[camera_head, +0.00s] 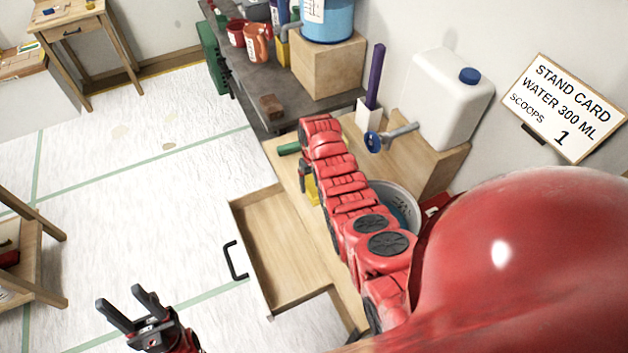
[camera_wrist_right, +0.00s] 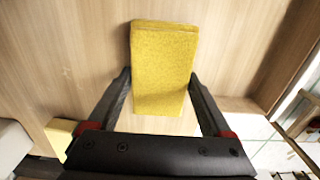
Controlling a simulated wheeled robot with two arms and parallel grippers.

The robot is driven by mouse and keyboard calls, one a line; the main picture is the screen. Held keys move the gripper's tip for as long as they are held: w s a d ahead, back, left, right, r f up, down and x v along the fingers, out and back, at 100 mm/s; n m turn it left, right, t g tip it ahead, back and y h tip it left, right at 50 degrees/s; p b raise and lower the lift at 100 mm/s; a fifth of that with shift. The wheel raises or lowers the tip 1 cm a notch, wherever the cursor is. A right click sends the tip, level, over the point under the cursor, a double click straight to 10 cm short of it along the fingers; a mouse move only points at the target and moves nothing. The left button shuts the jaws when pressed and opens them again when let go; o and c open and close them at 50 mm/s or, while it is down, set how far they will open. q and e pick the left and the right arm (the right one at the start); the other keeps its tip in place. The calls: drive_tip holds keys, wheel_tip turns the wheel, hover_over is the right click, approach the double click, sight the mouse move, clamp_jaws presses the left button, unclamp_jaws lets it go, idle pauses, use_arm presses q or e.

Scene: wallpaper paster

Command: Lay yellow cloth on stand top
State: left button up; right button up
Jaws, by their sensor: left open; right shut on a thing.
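The yellow cloth (camera_wrist_right: 163,65) is a thick folded block in the right wrist view. My right gripper (camera_wrist_right: 160,78) is shut on it, with one black finger at each side. Pale wood lies behind the cloth; I cannot tell whether they touch. In the head view my red right arm reaches over the wooden stand top (camera_head: 287,168) and hides much of it. A yellow patch (camera_head: 311,191) shows beside the arm there, probably the cloth. My left gripper (camera_head: 123,303) is open and empty over the floor at bottom left.
An open, empty-looking drawer (camera_head: 283,245) juts left from the stand. A green cylinder (camera_head: 289,149) lies near the stand's far end. A basin (camera_head: 400,205) is partly hidden behind my arm. A white jug (camera_head: 436,92) and a stand card (camera_head: 565,108) are at right.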

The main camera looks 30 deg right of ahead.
drive_tip(key=shift+f, duration=0.1)
drive_tip(key=o, duration=1.3)
drive_tip(key=shift+c, duration=0.2)
